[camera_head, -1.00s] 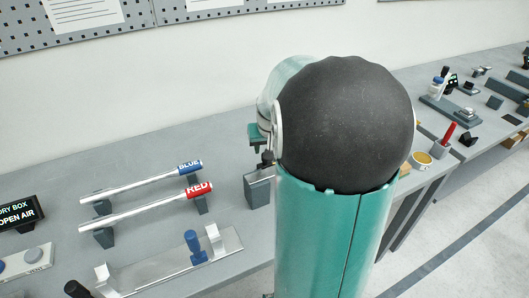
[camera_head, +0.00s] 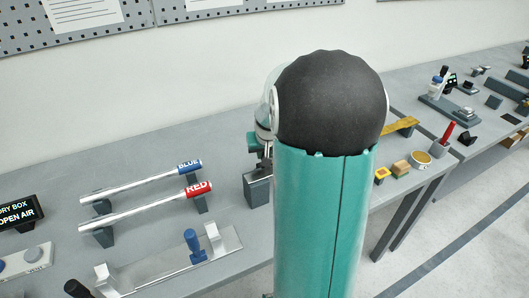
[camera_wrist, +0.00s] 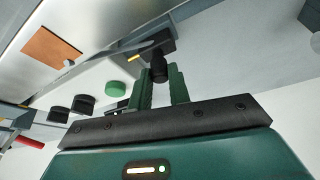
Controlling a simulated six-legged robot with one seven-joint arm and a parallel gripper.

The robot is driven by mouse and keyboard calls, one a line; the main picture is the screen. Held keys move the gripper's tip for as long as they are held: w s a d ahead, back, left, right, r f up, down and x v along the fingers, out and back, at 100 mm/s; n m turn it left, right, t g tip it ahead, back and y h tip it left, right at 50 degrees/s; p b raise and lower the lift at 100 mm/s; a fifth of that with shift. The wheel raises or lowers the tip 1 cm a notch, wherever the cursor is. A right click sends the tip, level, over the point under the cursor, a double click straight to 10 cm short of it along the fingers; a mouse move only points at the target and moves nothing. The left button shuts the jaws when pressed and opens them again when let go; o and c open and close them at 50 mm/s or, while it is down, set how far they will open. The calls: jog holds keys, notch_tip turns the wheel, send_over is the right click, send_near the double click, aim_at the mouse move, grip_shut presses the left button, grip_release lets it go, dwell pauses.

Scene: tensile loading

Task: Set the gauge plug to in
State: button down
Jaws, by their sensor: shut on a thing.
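In the wrist view, a small black cylindrical knob, which looks like the gauge plug (camera_wrist: 158,70), sits between the two green fingers of my gripper (camera_wrist: 161,82). The gripper is shut on it. The plug's far end meets a dark block (camera_wrist: 151,48); how deep it sits cannot be told. In the head view, my gripper (camera_head: 257,146) shows only in part, beside my arm, just above a grey block (camera_head: 258,190) on the bench. My arm hides most of the hand there.
Left of my arm, silver bars with blue (camera_head: 190,167) and red (camera_head: 199,189) ends lie on dark supports. In front is a metal fixture with a blue knob (camera_head: 194,245). A yellow bar (camera_head: 401,126) and small parts lie to the right. A wall stands behind the bench.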

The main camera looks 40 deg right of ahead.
jog(key=shift+s+d, duration=0.25)
jog(key=shift+d, duration=0.65)
jog(key=shift+s+d, duration=0.25)
jog(key=shift+d, duration=0.65)
jog(key=c, duration=1.3)
grip_release()
jog(key=shift+d, duration=0.15)
jog(key=v, duration=1.4)
jog(key=shift+w, duration=0.15)
